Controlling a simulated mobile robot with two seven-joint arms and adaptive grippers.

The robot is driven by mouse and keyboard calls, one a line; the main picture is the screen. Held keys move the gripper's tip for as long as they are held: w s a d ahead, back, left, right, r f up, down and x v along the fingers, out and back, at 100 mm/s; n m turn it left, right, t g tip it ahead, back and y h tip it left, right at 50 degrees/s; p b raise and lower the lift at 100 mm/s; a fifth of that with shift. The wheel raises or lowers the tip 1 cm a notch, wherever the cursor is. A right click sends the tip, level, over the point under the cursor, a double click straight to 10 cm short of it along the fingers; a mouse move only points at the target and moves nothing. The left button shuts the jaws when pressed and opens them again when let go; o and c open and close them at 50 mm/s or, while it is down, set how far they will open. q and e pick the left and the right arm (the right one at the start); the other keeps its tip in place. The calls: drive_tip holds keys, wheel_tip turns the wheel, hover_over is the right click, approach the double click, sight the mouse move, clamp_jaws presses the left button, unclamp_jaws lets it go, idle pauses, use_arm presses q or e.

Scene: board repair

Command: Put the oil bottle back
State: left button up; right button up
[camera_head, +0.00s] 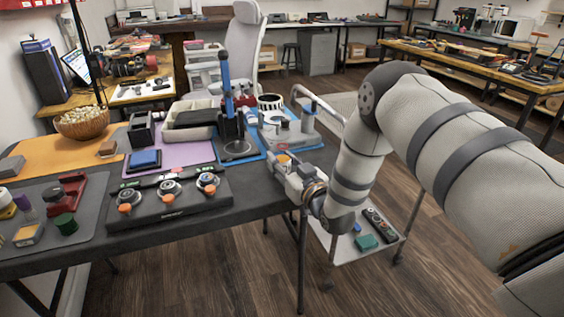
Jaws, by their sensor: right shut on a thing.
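My right gripper (287,167) is at the right end of the dark table, by the table's edge. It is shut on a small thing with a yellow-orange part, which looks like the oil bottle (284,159). The fingers hide most of it, so its shape and tilt are unclear. My right arm comes in from the right and covers part of the floor and the low shelf beside the table. My left gripper is not in view.
A black unit with several orange-and-white knobs (168,199) stands left of the gripper. Behind are a blue mat with a blue-handled press (227,115) and a grey metal device (292,133). A low cart (350,255) stands at right. A grey mat with small containers lies at far left.

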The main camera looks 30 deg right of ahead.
drive_tip(key=shift+f, duration=0.2)
drive_tip(key=o, duration=1.2)
drive_tip(key=shift+r, duration=0.15)
